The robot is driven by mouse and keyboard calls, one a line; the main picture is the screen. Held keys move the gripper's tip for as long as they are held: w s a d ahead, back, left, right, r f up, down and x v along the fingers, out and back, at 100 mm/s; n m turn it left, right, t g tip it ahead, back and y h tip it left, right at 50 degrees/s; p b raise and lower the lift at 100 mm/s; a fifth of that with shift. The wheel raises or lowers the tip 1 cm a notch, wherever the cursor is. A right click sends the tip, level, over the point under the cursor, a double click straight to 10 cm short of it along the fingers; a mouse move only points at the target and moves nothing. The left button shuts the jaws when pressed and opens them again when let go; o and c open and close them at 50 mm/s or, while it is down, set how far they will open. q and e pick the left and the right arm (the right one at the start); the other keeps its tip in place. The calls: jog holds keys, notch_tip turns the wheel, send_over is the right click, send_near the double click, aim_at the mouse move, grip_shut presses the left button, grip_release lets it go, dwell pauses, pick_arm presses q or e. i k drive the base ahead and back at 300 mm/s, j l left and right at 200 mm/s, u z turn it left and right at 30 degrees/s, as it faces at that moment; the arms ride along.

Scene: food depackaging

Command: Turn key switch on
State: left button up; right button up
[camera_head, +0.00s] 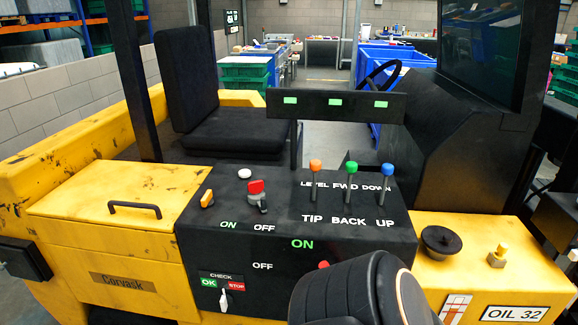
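The black control panel (255,240) fills the middle of the head view, on a yellow machine. On its top, a red-headed switch with a grey lower part (257,196) stands above green ON and white OFF lettering. On the front face, another green ON and white OFF sit one above the other, and a small red part (323,265) shows to their right, partly hidden by my black arm link. I cannot tell for sure which is the key switch. Neither gripper is in view.
An orange switch (207,199), a white knob (244,173) and orange, green and blue levers (351,172) stand on the panel. A white CHECK selector (223,299) is on its front. A black bar (335,104), seat (225,125) and monitor (482,50) stand behind.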

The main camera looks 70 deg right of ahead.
aim_at(259, 200)
jog(key=z, duration=2.1)
